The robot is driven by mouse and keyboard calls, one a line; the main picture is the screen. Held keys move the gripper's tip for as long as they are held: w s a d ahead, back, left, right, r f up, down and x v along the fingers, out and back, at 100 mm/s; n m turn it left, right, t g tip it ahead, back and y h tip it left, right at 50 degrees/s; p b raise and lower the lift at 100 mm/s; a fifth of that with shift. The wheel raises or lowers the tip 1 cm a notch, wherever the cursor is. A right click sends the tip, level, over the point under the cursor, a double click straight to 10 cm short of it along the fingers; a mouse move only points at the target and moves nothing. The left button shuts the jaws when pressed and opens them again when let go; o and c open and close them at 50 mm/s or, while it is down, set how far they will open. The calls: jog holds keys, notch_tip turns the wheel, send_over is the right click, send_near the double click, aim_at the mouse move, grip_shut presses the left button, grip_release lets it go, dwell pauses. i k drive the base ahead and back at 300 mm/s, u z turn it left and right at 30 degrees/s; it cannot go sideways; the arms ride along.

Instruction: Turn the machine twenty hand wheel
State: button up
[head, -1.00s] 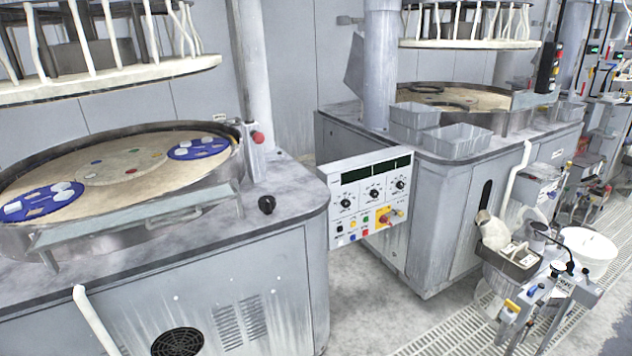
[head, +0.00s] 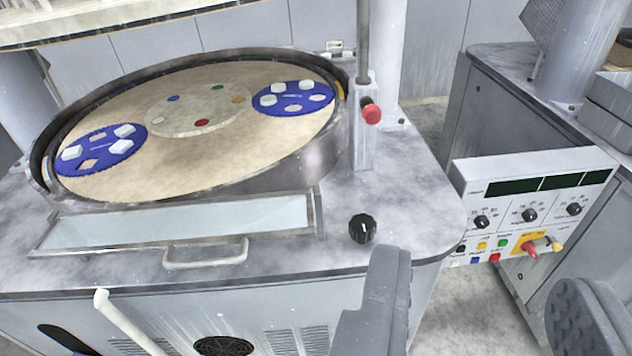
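A small black ribbed knob (head: 362,228) stands on the grey top of the near polishing machine (head: 420,215), close to its front edge. It is the only hand-turned wheel I make out on this machine top, and I can read no machine number. My gripper (head: 485,274) shows at the lower right as two grey fingers set wide apart, with nothing between them. The left finger's tip appears just below and right of the knob, with a small gap in the picture. The right finger is partly cut off by the frame edge.
A round platen (head: 215,150) with blue carriers (head: 292,98) lies behind the knob. A red button (head: 371,112) sits on a post beside it. A tray with a handle (head: 205,254) is at the left. A control panel (head: 535,205) with dials stands at the right.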

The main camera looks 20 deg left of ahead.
aim_at(362, 226)
jog(key=u, duration=0.25)
jog(key=i, duration=0.9)
jog(key=u, duration=0.4)
